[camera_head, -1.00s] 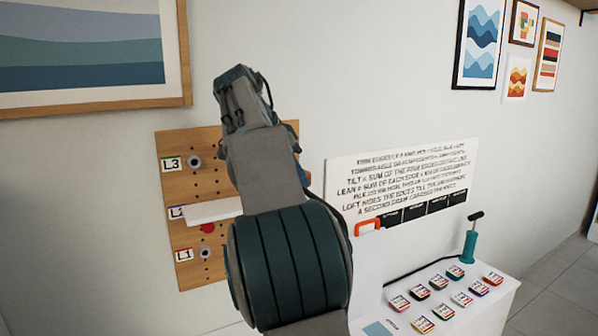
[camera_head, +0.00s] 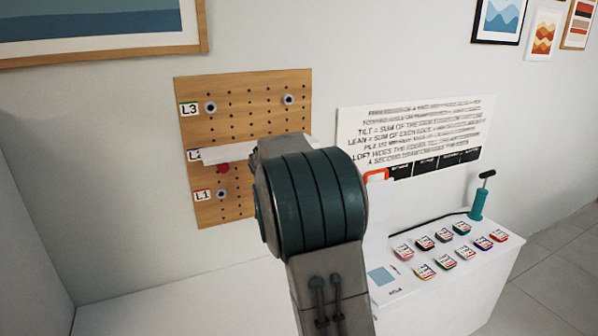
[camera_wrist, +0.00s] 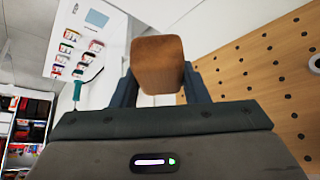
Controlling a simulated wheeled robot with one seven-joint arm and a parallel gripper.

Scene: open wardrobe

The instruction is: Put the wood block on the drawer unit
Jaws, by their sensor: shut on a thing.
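My gripper (camera_wrist: 160,92) is shut on the wood block (camera_wrist: 159,62), a brown block with rounded corners that stands out between the two dark fingers in the wrist view. In the head view my arm hides the gripper and the block. A low white unit (camera_head: 480,300) with a flat top stands at the right in the head view, with colored labelled pieces on it; I cannot tell whether this is the drawer unit. It also shows in the wrist view (camera_wrist: 66,22) at the upper left.
A wooden pegboard (camera_head: 245,95) with labels L1 to L3 and a white shelf (camera_head: 222,152) is on the wall. A teal pump (camera_head: 479,202) stands on the white unit's back edge. A white surface (camera_head: 170,290) at the lower left is clear.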

